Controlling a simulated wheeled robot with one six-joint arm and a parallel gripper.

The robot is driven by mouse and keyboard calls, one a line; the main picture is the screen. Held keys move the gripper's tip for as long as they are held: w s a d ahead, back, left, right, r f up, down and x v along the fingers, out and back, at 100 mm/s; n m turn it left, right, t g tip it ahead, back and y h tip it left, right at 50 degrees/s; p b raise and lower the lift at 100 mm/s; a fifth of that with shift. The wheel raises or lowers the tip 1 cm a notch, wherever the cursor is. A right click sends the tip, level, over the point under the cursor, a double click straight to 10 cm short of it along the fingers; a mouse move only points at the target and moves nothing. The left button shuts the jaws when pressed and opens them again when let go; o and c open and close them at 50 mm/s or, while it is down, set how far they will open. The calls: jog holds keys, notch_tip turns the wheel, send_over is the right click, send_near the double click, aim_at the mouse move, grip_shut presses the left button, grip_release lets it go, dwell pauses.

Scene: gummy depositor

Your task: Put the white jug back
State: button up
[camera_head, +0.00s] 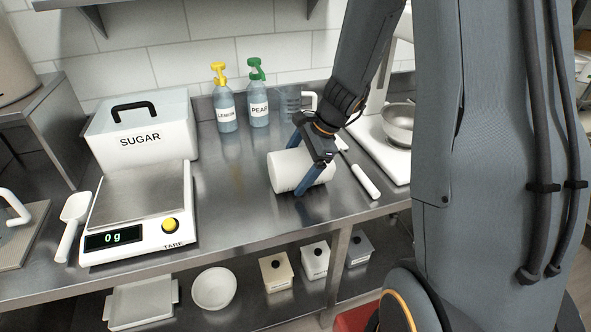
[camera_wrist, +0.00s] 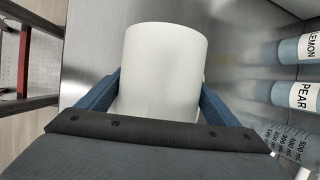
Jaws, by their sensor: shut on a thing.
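The white jug (camera_head: 290,171) lies on its side in the head view, at or just above the steel counter. My gripper (camera_head: 298,172) is shut on it, with one blue finger on the near side and one on the far side. In the wrist view the jug (camera_wrist: 160,75) fills the space between the two blue fingers of my gripper (camera_wrist: 158,95). I cannot tell whether the jug touches the counter. Its handle is not visible in either view.
The steel counter (camera_head: 240,215) is clear left of the jug. Behind stand lemon (camera_head: 226,115) and pear (camera_head: 258,108) bottles and a clear measuring jug (camera_head: 289,104). A scale (camera_head: 140,208) and sugar bin (camera_head: 140,135) stand left. A white-handled tool (camera_head: 364,181) lies right.

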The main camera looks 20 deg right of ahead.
jog(key=shift+f, duration=0.2)
jog(key=shift+f, duration=0.15)
jog(key=o, duration=1.4)
